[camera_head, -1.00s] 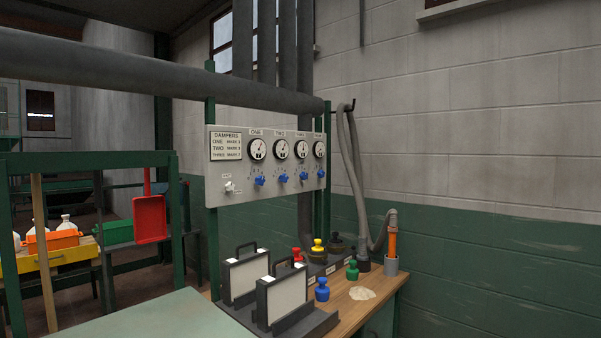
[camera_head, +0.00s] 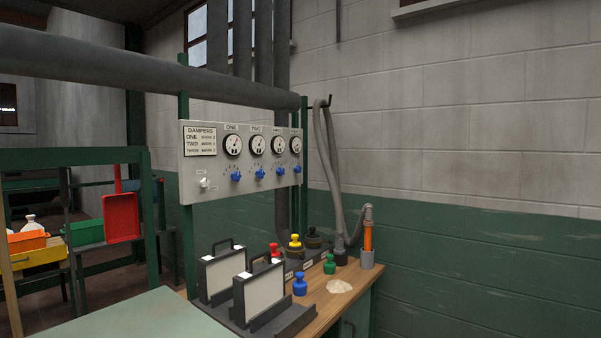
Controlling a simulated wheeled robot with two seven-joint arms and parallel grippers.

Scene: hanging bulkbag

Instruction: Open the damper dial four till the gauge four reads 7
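The grey damper panel (camera_head: 240,160) hangs on green posts below a thick grey pipe. It carries a row of round white gauges with blue dials under them. Gauge four (camera_head: 296,145) is the rightmost, and its reading is too small to tell. Damper dial four (camera_head: 297,169) is the blue knob below it. A white switch (camera_head: 204,183) sits at the panel's lower left, and a label plate (camera_head: 200,140) headed DAMPERS is above it. Neither gripper is in view.
A wooden bench (camera_head: 345,297) below the panel holds black-framed white panels (camera_head: 264,290), several coloured knobbed pieces, a pale powder patch (camera_head: 339,287) and a grey hose (camera_head: 331,170). A pale green tabletop (camera_head: 150,318) fills the near foreground. A red scoop (camera_head: 121,217) hangs at left.

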